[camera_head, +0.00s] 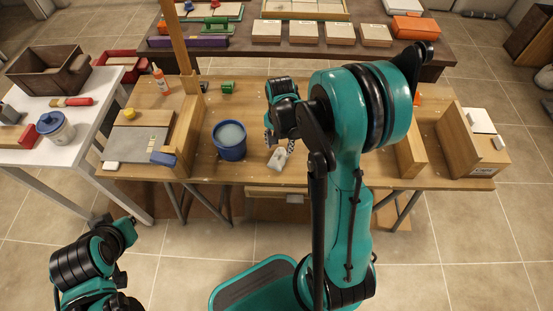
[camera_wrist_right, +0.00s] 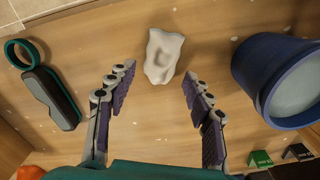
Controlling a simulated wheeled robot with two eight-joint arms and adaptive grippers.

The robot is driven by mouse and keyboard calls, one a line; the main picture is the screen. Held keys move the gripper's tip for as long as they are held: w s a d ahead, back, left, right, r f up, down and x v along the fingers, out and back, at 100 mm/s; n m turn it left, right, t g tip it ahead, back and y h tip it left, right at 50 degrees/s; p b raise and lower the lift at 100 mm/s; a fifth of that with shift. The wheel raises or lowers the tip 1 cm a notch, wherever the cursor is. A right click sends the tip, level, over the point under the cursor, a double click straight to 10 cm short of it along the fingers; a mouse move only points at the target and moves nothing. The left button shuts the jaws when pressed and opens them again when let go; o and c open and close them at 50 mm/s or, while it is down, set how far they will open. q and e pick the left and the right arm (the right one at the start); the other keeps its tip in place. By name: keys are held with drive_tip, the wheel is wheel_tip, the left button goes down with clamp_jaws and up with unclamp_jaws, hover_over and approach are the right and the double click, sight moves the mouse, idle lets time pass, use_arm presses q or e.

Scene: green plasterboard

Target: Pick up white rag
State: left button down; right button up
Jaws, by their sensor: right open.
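The white rag (camera_head: 278,158) lies crumpled on the wooden workbench near its front edge, just right of the blue bucket. In the right wrist view the rag (camera_wrist_right: 164,55) lies beyond the fingertips, centred between them and not touched. My right gripper (camera_wrist_right: 155,84) is open and empty above the bench, its two purple-padded fingers spread apart. In the head view the right gripper (camera_head: 272,135) is partly hidden by its own arm, close to the rag. My left arm shows at the lower left, but its gripper is not clearly visible.
The blue bucket (camera_head: 229,141) with pale contents stands close left of the rag; the wrist view shows it at the right (camera_wrist_right: 275,75). A dark-handled tool (camera_wrist_right: 50,98) and a teal ring (camera_wrist_right: 22,54) lie opposite. The wooden bench (camera_head: 245,175) is clear around the rag.

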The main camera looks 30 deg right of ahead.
sight(278, 152)
drive_tip(key=f+b, duration=0.1)
drive_tip(key=f, duration=0.1)
drive_tip(key=f+b, duration=0.1)
drive_tip(key=f, duration=0.2)
drive_tip(key=shift+w+a+f+b, duration=0.1)
drive_tip(key=shift+w+f+b, duration=0.1)
drive_tip(key=shift+b, duration=0.15)
drive_tip(key=shift+r, duration=0.1)
drive_tip(key=shift+c, duration=1.2)
clamp_jaws()
wheel_tip(278, 152, up, 4)
drive_tip(key=p, duration=0.2)
drive_tip(key=shift+r+p, duration=0.25)
drive_tip(key=shift+p, duration=0.05)
drive_tip(key=s+d+r+p, duration=0.3)
drive_tip(key=s+d+r, duration=0.3)
drive_tip(key=s+d, duration=0.2)
drive_tip(key=shift+d+r+p, duration=0.2)
drive_tip(key=shift+r+p, duration=0.05)
drive_tip(key=shift+p, duration=0.05)
drive_tip(key=shift+s, duration=0.1)
